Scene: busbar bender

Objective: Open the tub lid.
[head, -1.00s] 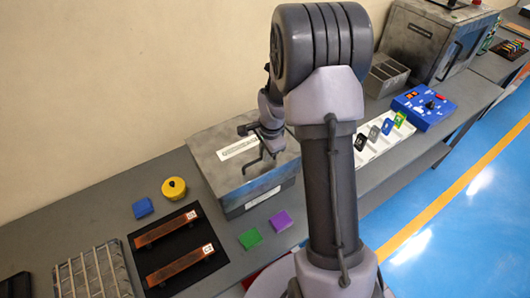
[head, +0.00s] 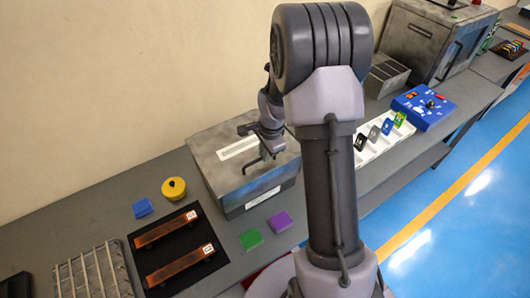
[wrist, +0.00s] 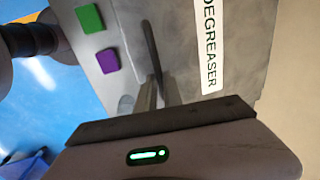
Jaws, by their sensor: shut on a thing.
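The grey tub (head: 232,208) stands on the bench left of my arm, with its flat grey lid (head: 208,150) down on it. A white label strip on the lid reads DEGREASER in the wrist view (wrist: 209,45). A dark bar handle (head: 252,163) sits on the lid and shows in the wrist view (wrist: 151,45). My gripper (head: 266,152) is over the lid, shut on the handle. In the wrist view its fingers (wrist: 159,93) close around the handle's near end. Part of the lid is hidden behind my arm.
Green (head: 250,240) and purple (head: 280,222) blocks lie in front of the tub. A yellow round thing (head: 174,188), a blue block (head: 143,207) and a black mat with two copper bars (head: 166,230) lie left. A blue control box (head: 424,106) stands right. The wall is behind.

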